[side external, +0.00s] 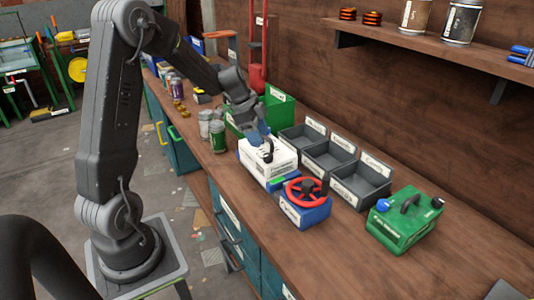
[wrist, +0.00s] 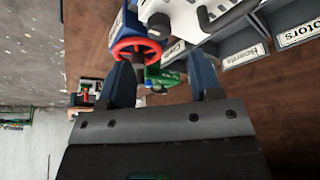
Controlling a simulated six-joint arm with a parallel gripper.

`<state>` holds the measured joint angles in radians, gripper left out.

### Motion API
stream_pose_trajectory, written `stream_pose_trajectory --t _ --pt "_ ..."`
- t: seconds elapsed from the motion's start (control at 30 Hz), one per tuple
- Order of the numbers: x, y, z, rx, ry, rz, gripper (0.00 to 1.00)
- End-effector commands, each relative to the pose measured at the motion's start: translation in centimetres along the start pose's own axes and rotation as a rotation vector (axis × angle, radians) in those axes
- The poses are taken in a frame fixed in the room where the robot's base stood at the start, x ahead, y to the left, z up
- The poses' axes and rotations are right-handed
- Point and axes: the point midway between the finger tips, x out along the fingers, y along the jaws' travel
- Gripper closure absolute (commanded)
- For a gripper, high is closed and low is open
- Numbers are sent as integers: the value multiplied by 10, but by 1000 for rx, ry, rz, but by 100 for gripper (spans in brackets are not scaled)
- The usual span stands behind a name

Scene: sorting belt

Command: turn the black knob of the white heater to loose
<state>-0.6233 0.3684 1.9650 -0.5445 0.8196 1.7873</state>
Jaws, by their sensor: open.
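The white heater (side external: 282,160) stands on the wooden bench, behind the blue box with the red wheel in the side view. It shows at the top of the wrist view (wrist: 182,12). A black rounded part on it, which looks like the knob, shows in the wrist view (wrist: 158,25), just beyond my fingertips. My gripper (side external: 257,137) is over the heater, its blue fingers apart with nothing between them. The wrist view shows the two fingers (wrist: 160,62) spread. Whether a finger touches the heater or knob I cannot tell; the arm partly hides it in the side view.
The red wheel (side external: 305,191) on its blue box (side external: 306,213) is close in front of the heater. Grey labelled bins (side external: 331,160) stand behind. A green canister (side external: 402,228) is to the right. Cans (side external: 217,136) and a green bin (side external: 279,107) are nearby. The bench front right is clear.

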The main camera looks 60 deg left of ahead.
Motion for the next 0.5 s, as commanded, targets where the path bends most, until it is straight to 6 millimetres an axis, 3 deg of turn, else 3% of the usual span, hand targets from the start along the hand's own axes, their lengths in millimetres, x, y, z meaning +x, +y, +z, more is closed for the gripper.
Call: stream_pose_trajectory --t 0.2,0.5 --pt "43 1 0 0 -2 4 42" --pt "70 0 0 -1 -1 0 42"
